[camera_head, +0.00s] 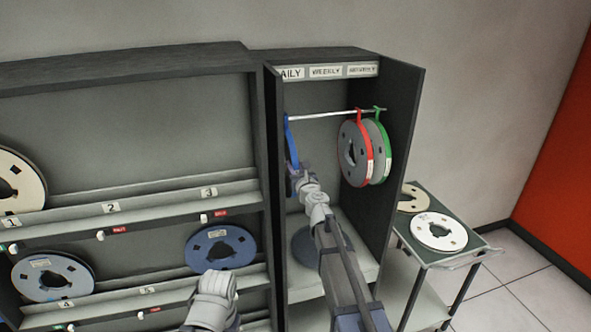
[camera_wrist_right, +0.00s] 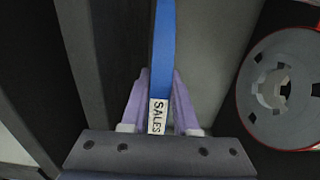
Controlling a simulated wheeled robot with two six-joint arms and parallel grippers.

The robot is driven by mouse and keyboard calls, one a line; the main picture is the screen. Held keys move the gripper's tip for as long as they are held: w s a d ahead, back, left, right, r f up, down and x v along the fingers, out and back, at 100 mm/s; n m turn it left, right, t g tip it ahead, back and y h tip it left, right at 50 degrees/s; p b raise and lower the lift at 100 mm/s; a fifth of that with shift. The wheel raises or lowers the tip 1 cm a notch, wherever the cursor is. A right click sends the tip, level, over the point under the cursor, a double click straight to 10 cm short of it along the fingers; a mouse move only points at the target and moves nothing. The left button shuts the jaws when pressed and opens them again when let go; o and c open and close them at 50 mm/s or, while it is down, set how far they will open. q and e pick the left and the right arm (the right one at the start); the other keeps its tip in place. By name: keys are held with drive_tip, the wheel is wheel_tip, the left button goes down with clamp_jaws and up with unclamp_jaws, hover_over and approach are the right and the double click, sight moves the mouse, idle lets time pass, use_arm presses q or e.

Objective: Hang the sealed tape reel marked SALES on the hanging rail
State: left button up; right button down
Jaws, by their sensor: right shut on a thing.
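My right gripper (camera_head: 296,180) is shut on the blue band of the SALES reel (camera_head: 291,145), inside the tall cabinet. In the right wrist view the blue band (camera_wrist_right: 163,50) stands upright between both fingers, its white SALES label (camera_wrist_right: 157,116) facing the camera. The band's top is at the left end of the hanging rail (camera_head: 330,114); I cannot tell whether its hook rests on the rail. A red-banded reel (camera_head: 350,155) and a green-banded reel (camera_head: 384,150) hang at the rail's right part. A grey arm part shows at the bottom, but no left gripper fingers show.
Labels, including WEEKLY (camera_head: 326,71), line the cabinet top. A dark disc (camera_head: 303,245) is low in the cabinet, partly behind my arm. Numbered shelves at left hold reels, one blue (camera_head: 196,246). A cart (camera_head: 478,242) with two reels stands right. The rail's middle is clear.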

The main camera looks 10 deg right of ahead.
use_arm(q)
drive_tip(key=shift+r+p, duration=0.6)
drive_tip(key=shift+r, duration=0.1)
use_arm(e)
drive_tip(key=shift+r, duration=0.7)
